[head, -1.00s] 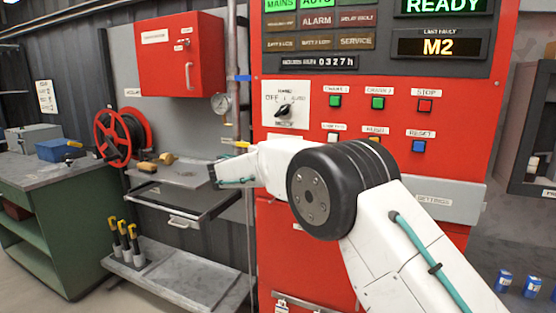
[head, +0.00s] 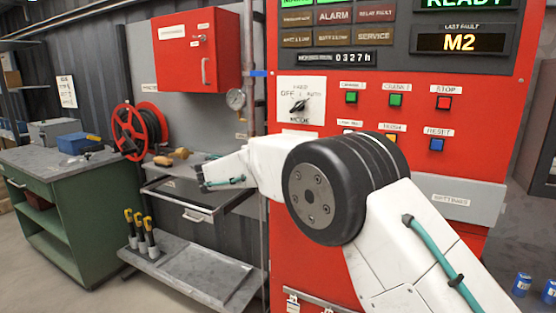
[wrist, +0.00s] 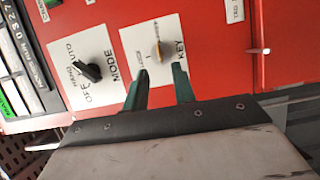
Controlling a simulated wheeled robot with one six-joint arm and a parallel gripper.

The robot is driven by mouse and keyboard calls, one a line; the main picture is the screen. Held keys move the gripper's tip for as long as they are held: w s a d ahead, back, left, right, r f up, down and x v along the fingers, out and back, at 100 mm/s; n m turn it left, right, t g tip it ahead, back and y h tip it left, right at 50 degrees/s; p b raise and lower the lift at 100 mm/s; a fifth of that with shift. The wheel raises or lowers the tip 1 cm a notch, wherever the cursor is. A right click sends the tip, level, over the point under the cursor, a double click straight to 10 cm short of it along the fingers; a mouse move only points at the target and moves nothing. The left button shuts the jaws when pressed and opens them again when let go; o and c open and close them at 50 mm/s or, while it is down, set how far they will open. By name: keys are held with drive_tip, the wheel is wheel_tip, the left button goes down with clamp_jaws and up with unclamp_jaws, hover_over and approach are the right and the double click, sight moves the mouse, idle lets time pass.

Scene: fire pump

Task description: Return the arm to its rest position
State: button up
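My white arm (head: 435,245) with its black joint (head: 320,190) reaches across the front of the red pump panel (head: 390,90) in the head view. Its white forward part extends left. I cannot make out my fingertips there. In the wrist view, my gripper (wrist: 160,68) has two dark green fingers apart with nothing between them. Beyond them are the key switch (wrist: 157,50), with a brass-coloured piece at its centre, and the black mode selector (wrist: 88,72). The fingers look clear of both, but the exact distance cannot be told. The arm hides part of the panel's lower buttons.
A grey shelf with a drawer (head: 190,210) stands left of the panel, under a red wall cabinet (head: 197,50) and beside a red hose reel (head: 140,130). A green workbench (head: 60,215) is at far left. A grey box (head: 455,198) juts from the panel at right.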

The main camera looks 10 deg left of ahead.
drive_tip(key=s+d+f+n+g+y, duration=0.1)
drive_tip(key=s+d+f+g, duration=0.2)
drive_tip(key=f, duration=0.5)
drive_tip(key=s+d+m+g+y, duration=0.2)
drive_tip(key=s+d+g, duration=0.5)
drive_tip(key=s+d, duration=0.75)
drive_tip(key=s+d+r+m+y, duration=0.1)
drive_tip(key=s+d+m+y, duration=0.1)
drive_tip(key=s+d, duration=0.4)
drive_tip(key=s+d+r+m+g+y, duration=0.1)
drive_tip(key=s+d+m+y, duration=0.2)
drive_tip(key=s, duration=1.4)
drive_tip(key=s+d+r+m+g+y, duration=0.1)
drive_tip(key=s+d+m+y, duration=0.2)
drive_tip(key=s+d, duration=0.8)
drive_tip(key=shift+s+y, duration=0.5)
drive_tip(key=shift+s, duration=0.05)
